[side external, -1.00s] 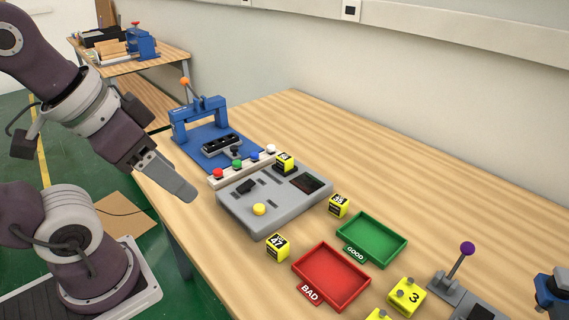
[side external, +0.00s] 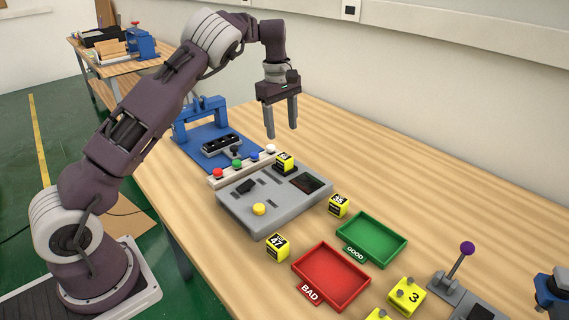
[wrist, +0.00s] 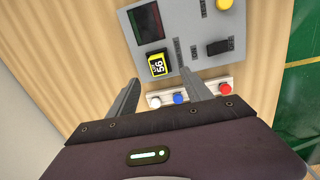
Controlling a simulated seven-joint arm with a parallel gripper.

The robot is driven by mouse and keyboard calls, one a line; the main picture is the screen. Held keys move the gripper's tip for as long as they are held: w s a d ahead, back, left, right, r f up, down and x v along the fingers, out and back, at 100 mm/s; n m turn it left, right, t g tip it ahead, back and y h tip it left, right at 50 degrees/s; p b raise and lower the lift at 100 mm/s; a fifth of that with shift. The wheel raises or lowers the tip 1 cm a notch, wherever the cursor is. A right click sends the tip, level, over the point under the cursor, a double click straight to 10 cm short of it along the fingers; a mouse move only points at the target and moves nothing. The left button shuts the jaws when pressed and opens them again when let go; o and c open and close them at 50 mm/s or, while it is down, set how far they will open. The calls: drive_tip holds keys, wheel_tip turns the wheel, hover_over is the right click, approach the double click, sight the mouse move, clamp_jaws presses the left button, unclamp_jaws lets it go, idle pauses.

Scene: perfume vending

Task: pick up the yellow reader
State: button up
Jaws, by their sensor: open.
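No thing in view is plainly marked as a reader, so I cannot tell which yellow item it is. A yellow and black cube (side external: 285,162) sits on a dark base on the grey panel (side external: 240,217). In the wrist view this cube (wrist: 157,66) reads "56" and lies between and just beyond my fingertips. Two similar yellow cubes stand on the table, one marked 47 (side external: 277,247) and one marked 35 (side external: 338,205). My gripper (side external: 281,132) is open and empty, pointing down above the back of the panel, apart from everything.
A strip of coloured buttons (side external: 237,169) runs behind the panel, with a blue press (side external: 200,118) behind it. A green tray (side external: 392,252) and a red tray (side external: 347,299) lie at the front. A purple-knobbed lever (side external: 467,249) stands at the right.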

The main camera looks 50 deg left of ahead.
sight(285, 156)
drive_tip(key=shift+g, duration=0.3)
drive_tip(key=f, duration=0.3)
drive_tip(key=w+f, duration=0.1)
drive_tip(key=f, duration=0.7)
drive_tip(key=shift+w+a+f, duration=0.15)
clamp_jaws()
